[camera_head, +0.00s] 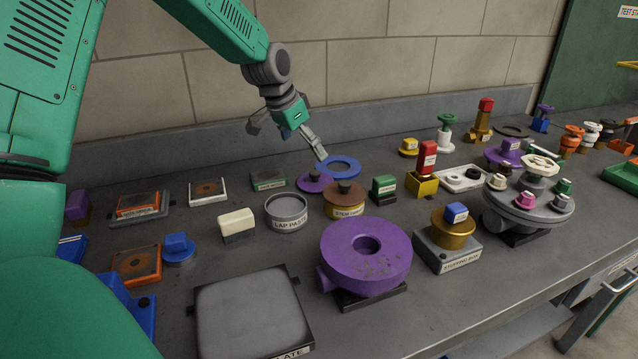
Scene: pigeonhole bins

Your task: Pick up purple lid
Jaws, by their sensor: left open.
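A small purple lid (309,187), a flat disc with a darker centre, lies on the grey bench at the back, just left of a blue ring (342,166). A yellow-brown pot (344,206) with a rusty brown top stands in front of it and to its right. My left gripper (288,142) is open and empty, above and behind the lid, pointing down. One finger reaches right toward the lid and the blue ring; whether it touches either I cannot tell. My right gripper is out of view.
A grey tin (286,213) labelled "LAP PAST…" and a green-edged tray (268,181) stand close on the left. A large purple casting (343,253) sits in front. Several valves and parts crowd the right side. A wall and back ledge bound the bench behind.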

